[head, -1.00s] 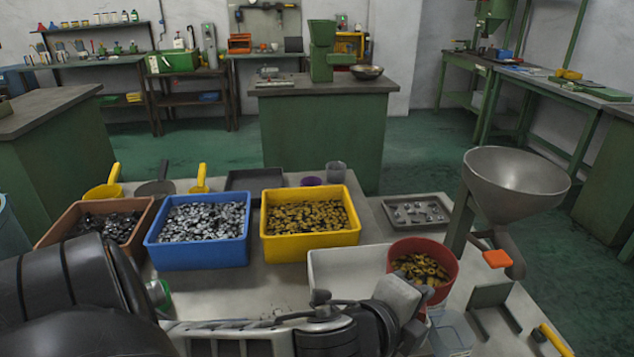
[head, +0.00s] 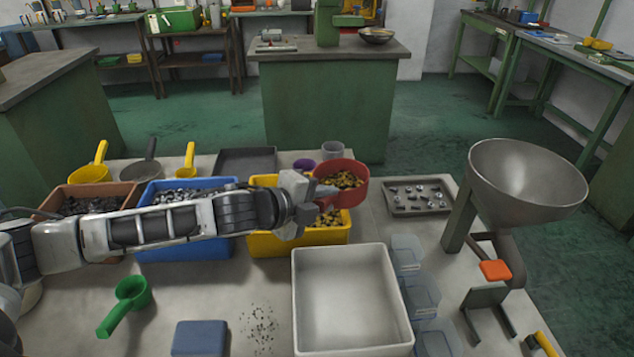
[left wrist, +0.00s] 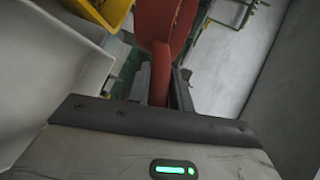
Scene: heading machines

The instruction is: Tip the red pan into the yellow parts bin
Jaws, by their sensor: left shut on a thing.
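The red pan (head: 345,196) holds brass-coloured parts and is held up at the far right corner of the yellow parts bin (head: 262,246), above its rim. The pan looks close to level. My left gripper (head: 322,193) is shut on the pan's handle; the handle (left wrist: 160,75) also shows between the fingers in the left wrist view. My left arm crosses in front of the blue bin and hides part of the yellow bin, where more brass parts show. The yellow bin is partly seen in the left wrist view (left wrist: 107,10). My right gripper is not in view.
A blue bin (head: 180,252) and a brown bin (head: 70,190) stand to the left. An empty white tray (head: 350,300) is in front, with clear boxes (head: 422,295) beside it. A metal funnel (head: 525,190) stands at right. A green scoop (head: 128,300) lies at front left.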

